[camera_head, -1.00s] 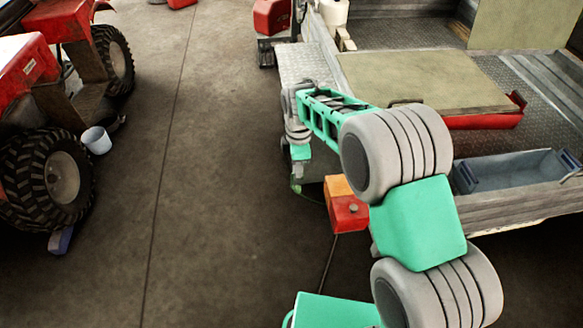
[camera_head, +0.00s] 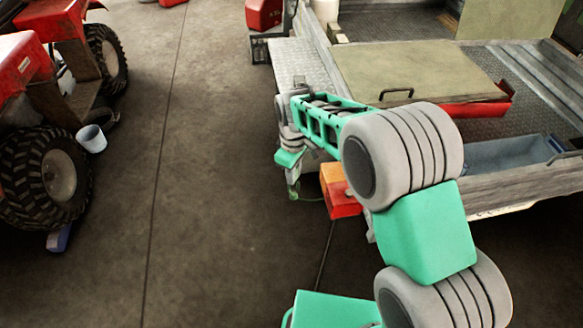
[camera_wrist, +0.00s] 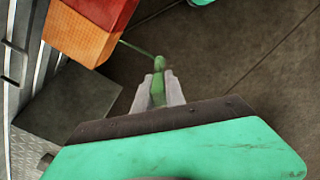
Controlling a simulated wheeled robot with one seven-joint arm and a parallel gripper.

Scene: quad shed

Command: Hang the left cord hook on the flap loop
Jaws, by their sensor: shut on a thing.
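My gripper (camera_wrist: 158,92) is shut on a green cord hook (camera_wrist: 159,66), whose rounded end sticks out past the pale fingertips in the wrist view. A thin green cord (camera_wrist: 137,48) runs from near the hook toward the orange and red box. In the head view my gripper (camera_head: 292,188) hangs low beside the trailer's near left corner, left of that box. A dark loop-like handle (camera_head: 397,91) lies on the front part of the olive panel (camera_head: 415,70); I cannot tell if it is the flap loop. The hook's lower part is hidden between the fingers.
The orange and red box (camera_head: 340,190) is by the trailer corner, also seen in the wrist view (camera_wrist: 90,25). A blue-grey bin (camera_head: 505,153) sits inside the trailer side (camera_head: 520,185). A red tractor (camera_head: 50,150) and a pale bucket (camera_head: 92,138) stand left. Floor between is clear.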

